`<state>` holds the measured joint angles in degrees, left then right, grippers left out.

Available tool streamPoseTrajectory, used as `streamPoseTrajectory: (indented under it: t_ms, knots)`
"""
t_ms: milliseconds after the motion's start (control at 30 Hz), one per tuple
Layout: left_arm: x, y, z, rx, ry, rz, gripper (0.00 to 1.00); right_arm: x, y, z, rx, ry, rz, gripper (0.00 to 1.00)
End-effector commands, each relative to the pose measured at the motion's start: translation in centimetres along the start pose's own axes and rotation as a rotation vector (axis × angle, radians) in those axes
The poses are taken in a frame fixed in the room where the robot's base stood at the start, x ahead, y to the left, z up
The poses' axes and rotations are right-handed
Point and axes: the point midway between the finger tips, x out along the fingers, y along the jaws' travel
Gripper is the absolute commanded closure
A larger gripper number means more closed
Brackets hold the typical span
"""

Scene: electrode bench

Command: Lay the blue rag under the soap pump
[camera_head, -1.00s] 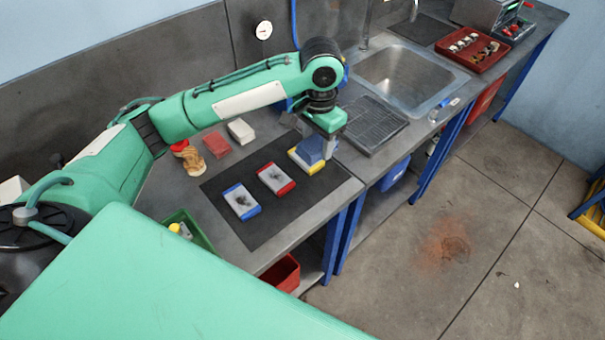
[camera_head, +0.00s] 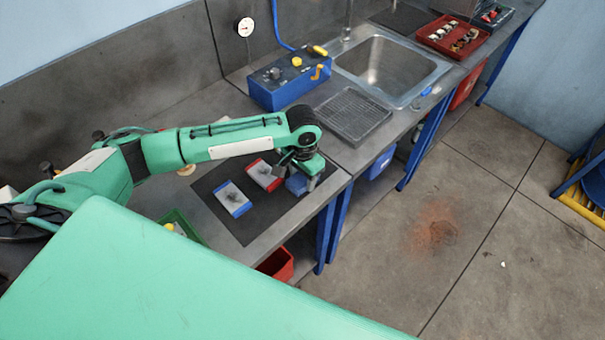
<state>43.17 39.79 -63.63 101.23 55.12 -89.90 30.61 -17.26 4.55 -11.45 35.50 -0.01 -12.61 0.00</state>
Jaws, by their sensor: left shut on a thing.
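My left gripper (camera_head: 299,179) is shut on a small blue block-like thing (camera_head: 296,185) over the right part of the dark mat (camera_head: 245,228). I cannot tell if it is a rag, or if it touches the mat. On the mat beside it lie a red-edged pad (camera_head: 263,175) and a blue-edged pad (camera_head: 233,197), both grey with dark marks. I make out no soap pump. My right gripper is not in view.
A blue control box (camera_head: 290,81) stands behind my left wrist. A drain grate (camera_head: 352,115) and a sink (camera_head: 388,68) lie to the right. A green bin (camera_head: 183,226) is at the left, and a red bin (camera_head: 276,264) is below the bench edge.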

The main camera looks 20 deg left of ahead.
Motion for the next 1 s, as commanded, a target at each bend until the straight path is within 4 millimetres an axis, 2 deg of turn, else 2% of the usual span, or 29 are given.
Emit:
streamPoseTrajectory:
  t_ms: [267,300,367,400,767,867,1000]
  knots:
    - [0.2,0.0,0.0,0.000,0.000,0.001,0.73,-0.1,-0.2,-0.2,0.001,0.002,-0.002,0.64]
    - [0.2,0.0,0.0,0.000,0.001,0.000,0.44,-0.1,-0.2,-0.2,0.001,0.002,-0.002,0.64]
    - [0.2,0.0,0.0,0.000,0.001,0.000,0.32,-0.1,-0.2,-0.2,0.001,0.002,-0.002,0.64]
    - [0.2,0.0,0.0,0.000,0.001,0.000,0.30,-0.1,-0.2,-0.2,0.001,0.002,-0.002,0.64]
    - [-0.4,0.0,-0.1,0.000,0.003,0.000,0.30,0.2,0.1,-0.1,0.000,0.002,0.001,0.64]
    - [-1.8,0.0,-0.1,0.000,0.005,0.000,0.30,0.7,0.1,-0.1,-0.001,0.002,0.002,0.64]
    - [-4.7,0.0,-0.2,0.002,0.007,0.000,0.30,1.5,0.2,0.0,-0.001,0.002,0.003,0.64]
